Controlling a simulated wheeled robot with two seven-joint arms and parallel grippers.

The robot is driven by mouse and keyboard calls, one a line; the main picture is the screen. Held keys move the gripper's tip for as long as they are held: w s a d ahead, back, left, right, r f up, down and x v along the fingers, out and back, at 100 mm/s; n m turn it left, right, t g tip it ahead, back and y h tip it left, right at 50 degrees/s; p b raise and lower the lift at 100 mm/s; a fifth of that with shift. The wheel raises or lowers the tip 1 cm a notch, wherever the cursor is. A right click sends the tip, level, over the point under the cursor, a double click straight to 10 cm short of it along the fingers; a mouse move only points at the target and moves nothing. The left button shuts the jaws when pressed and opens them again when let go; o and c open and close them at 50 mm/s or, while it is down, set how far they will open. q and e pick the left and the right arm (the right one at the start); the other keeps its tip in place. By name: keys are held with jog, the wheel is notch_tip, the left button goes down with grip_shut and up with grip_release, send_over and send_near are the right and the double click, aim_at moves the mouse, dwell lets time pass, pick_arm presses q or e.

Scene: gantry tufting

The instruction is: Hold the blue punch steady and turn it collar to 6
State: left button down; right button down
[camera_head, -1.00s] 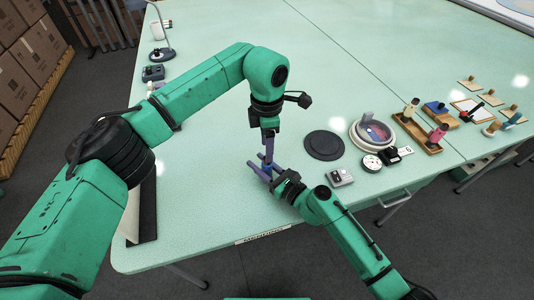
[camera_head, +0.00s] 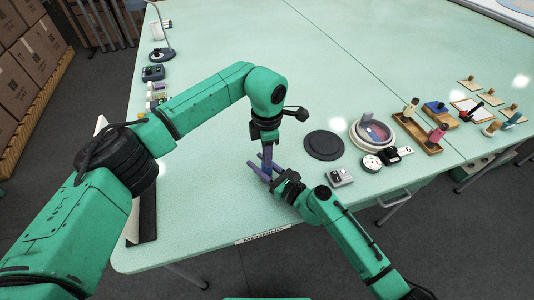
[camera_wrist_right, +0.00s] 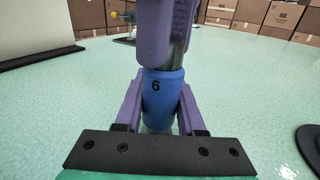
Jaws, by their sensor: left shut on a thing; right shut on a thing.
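The blue punch (camera_wrist_right: 163,92) stands upright in the right wrist view, with a black 6 on its blue part facing the camera. My right gripper (camera_wrist_right: 160,108) is shut around this blue part from both sides. My left gripper (camera_wrist_right: 168,45) comes from above, its purple fingers shut on the punch's grey upper part. In the head view my left gripper (camera_head: 267,158) and right gripper (camera_head: 271,172) meet over the table's near part, and their fingers mostly hide the punch. Its lower tip is hidden in the right wrist view.
A black disc (camera_head: 323,145) and a round dish (camera_head: 372,133) lie to the right. A small grey box (camera_head: 340,178), a dial (camera_head: 371,162) and a card with a 6 (camera_head: 405,151) are nearer. A wooden rack (camera_head: 418,133) stands beyond.

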jog(key=shift+f, duration=0.1)
pick_arm(q)
jog(key=n, duration=0.6)
jog(key=shift+n, duration=0.3)
pick_arm(e)
jog(key=shift+d, duration=0.1)
pick_arm(q)
jog(key=n, duration=0.5)
dwell(0.3)
jog(key=c, duration=0.6)
grip_release()
jog(key=shift+c, duration=0.2)
jog(key=shift+r, duration=0.15)
